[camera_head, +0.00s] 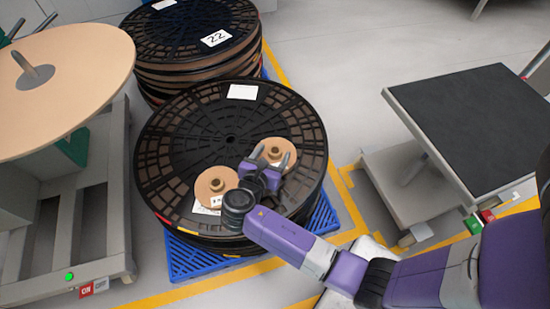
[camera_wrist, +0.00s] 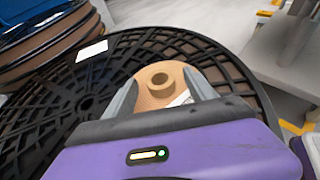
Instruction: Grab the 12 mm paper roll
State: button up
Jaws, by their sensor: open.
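Two small tan paper rolls with raised cores lie on top of the front black reel (camera_head: 165,130). One roll (camera_head: 216,185) lies at the lower left, beside my wrist. The other roll (camera_head: 277,152) lies farther right, by my fingers. My gripper (camera_head: 272,160) is open above the reel, its fingers reaching toward the right roll. In the wrist view, a tan roll (camera_wrist: 160,79) with its hollow core shows between the two open fingers (camera_wrist: 163,95), and the gripper body hides its near side. I cannot read which roll is the 12 mm one.
The reel stack stands on a blue pallet (camera_head: 190,262). A second reel stack marked 22 (camera_head: 215,38) is behind it. A machine with a large tan disc (camera_head: 70,85) stands at the left, and a black-topped cart (camera_head: 470,110) at the right.

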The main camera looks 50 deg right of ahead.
jog(key=shift+d+f, duration=0.1)
jog(key=shift+d, duration=0.1)
grip_shut()
dwell(0.3)
